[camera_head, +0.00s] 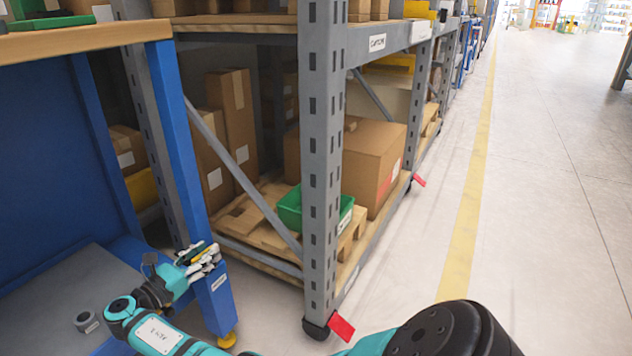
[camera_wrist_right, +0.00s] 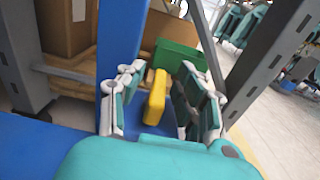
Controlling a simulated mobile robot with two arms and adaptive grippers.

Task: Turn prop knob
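The yellow knob (camera_wrist_right: 156,97) shows in the right wrist view as an upright block in front of a blue surface. The fingers of my right gripper (camera_wrist_right: 160,88) stand on either side of it, with visible gaps, so the gripper is open around the knob and not closed on it. In the head view my right gripper (camera_head: 202,258) is at the blue bench leg (camera_head: 215,297), low at the left. The knob cannot be made out clearly there, as the fingers cover that spot. My left gripper is not in view.
A grey shelf upright (camera_head: 322,160) on a caster stands right of the bench leg. A green bin (camera_head: 291,210) and cardboard boxes (camera_head: 378,150) sit on the lower shelf. A wooden bench top (camera_head: 90,38) overhangs at left. The aisle floor (camera_head: 545,200) at right is clear.

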